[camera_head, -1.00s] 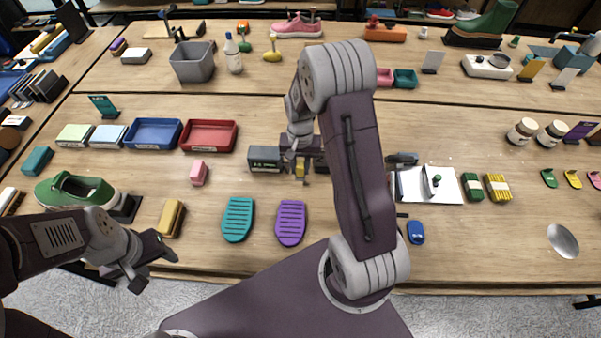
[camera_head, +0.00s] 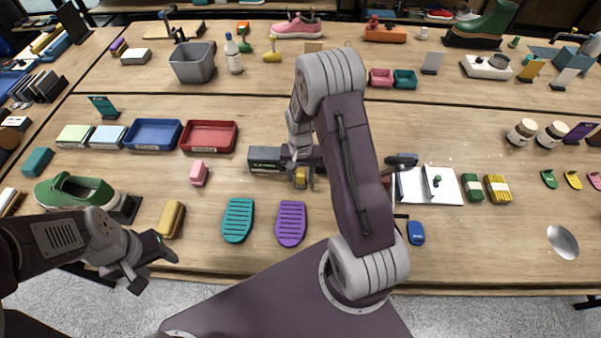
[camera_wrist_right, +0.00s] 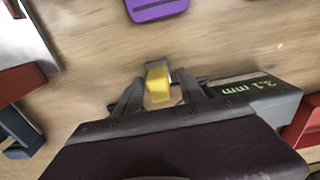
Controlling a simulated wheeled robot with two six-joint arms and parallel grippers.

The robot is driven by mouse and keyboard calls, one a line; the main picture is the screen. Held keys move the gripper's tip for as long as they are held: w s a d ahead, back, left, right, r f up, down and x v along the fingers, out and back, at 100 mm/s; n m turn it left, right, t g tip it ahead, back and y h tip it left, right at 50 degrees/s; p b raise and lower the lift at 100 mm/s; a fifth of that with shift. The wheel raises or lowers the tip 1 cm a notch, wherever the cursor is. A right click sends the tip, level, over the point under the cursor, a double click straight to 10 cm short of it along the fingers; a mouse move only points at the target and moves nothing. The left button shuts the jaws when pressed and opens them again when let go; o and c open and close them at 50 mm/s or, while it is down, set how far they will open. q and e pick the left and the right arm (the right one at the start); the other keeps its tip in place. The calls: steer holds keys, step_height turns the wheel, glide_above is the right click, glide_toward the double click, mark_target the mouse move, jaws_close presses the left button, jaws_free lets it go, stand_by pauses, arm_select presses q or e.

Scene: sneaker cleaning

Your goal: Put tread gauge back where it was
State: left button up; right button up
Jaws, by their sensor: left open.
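A small yellow piece with a grey end, apparently the tread gauge (camera_head: 300,178), is between the fingers of my right gripper (camera_head: 301,184). It also shows in the right wrist view (camera_wrist_right: 158,86), where the fingers close on its sides. A dark grey box with a green "3.1 mm" readout (camera_head: 264,159) stands on the table just left of the gripper; in the right wrist view the box (camera_wrist_right: 268,92) is partly hidden by the gripper body. My left gripper (camera_head: 152,272) is open and empty at the table's front edge. The gauge's lower end is hard to make out.
A purple sole (camera_head: 291,223) and a teal sole (camera_head: 238,220) lie in front of the right gripper. A red tray (camera_head: 209,136) and a blue tray (camera_head: 152,134) stand to the left. A white sheet (camera_head: 430,185) lies to the right. Bare wood (camera_head: 350,240) shows near the front.

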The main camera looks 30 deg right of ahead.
mark_target(300, 172)
step_height(300, 172, up, 12)
steer(key=s+a+n+t, duration=0.1)
steer(key=s+a+n, duration=0.5)
steer(key=s, duration=0.6)
steer(key=shift+s+a+f, duration=0.15)
steer(key=shift+s+a, duration=0.15)
steer(key=shift+a, duration=0.4)
steer(key=shift+s, duration=0.15)
